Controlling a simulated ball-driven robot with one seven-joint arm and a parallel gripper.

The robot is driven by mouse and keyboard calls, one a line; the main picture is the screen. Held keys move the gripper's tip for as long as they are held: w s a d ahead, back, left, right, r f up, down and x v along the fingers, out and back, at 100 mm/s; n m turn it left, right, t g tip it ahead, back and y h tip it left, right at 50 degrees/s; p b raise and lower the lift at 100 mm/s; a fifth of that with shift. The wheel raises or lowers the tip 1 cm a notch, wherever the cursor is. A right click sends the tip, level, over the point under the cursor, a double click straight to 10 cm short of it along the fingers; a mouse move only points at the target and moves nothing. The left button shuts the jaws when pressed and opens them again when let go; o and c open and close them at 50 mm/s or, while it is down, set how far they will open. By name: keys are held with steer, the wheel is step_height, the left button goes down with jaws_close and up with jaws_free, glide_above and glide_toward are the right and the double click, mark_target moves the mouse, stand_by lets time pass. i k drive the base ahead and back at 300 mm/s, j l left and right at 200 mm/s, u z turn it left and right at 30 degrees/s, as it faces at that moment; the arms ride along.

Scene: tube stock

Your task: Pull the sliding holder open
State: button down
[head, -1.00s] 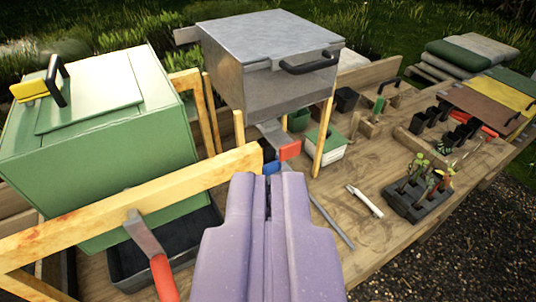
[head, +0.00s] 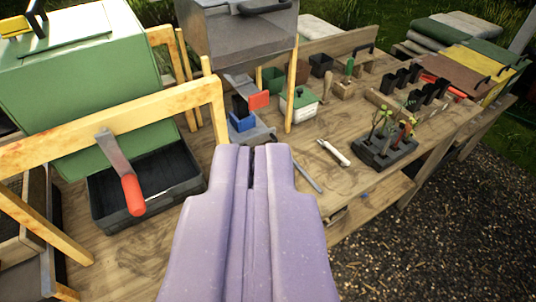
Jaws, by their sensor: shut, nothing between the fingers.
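My purple gripper (head: 252,150) is at lower centre, shut and empty, pointing toward the bench. Just beyond its tips, under a grey metal bin (head: 245,42), is a small assembly: a grey metal strip (head: 240,82) with a red tab (head: 259,101), and a blue piece (head: 242,122) below a dark block (head: 240,105). This may be the sliding holder, but I cannot tell for certain. A grey plate (head: 262,134) lies under it. The gripper appears short of the assembly, and its tips overlap the bench in view.
A green box (head: 85,85), wooden frame (head: 110,125), dark tray (head: 180,178) and red-handled trowel (head: 132,190) crowd the left. A white-handled tool (head: 334,152) and seedling tray (head: 385,155) lie right. Small black pots (head: 415,100) stand farther back. Gravel borders the bench.

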mark_target(249, 128)
steer(key=j+z, duration=0.35)
steer(key=j, duration=0.6)
steer(key=l+u, duration=0.3)
steer(key=l, duration=0.45)
steer(key=l+u, duration=0.25)
steer(key=l, duration=0.5)
steer(key=k+l+u, duration=0.1)
steer(key=l+u, duration=0.2)
steer(key=l, duration=0.45)
steer(key=i+u, duration=0.2)
steer(key=i, duration=0.35)
steer(key=i+l+u, duration=0.25)
steer(key=i, duration=0.35)
steer(key=j, duration=0.1)
